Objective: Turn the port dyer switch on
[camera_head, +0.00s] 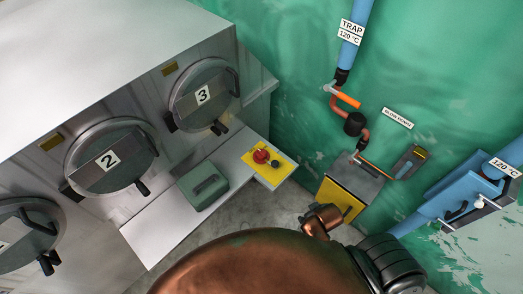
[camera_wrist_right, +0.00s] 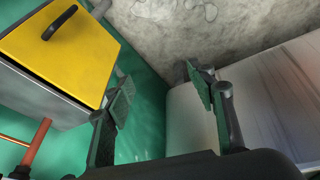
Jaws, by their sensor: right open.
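In the head view, a yellow switch panel (camera_head: 270,165) is set at the right end of the white ledge below the dyers. It carries a red button (camera_head: 261,156) and a small dark knob (camera_head: 275,162). I cannot tell which of these, if either, is the port dyer switch, nor its on or off state. My right gripper (camera_wrist_right: 160,95) is open in the right wrist view, with nothing between its fingers. The switch panel is not recognisable in that view. My left gripper is not in view.
Dyer doors numbered 2 (camera_head: 109,160) and 3 (camera_head: 202,95) stand above the ledge (camera_head: 160,222), where a grey-green box (camera_head: 203,186) sits. A yellow-fronted box (camera_head: 341,199), also in the wrist view (camera_wrist_right: 62,50), stands by the green wall. Blue pipes (camera_head: 353,45) and a blue fixture (camera_head: 465,190) are at right.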

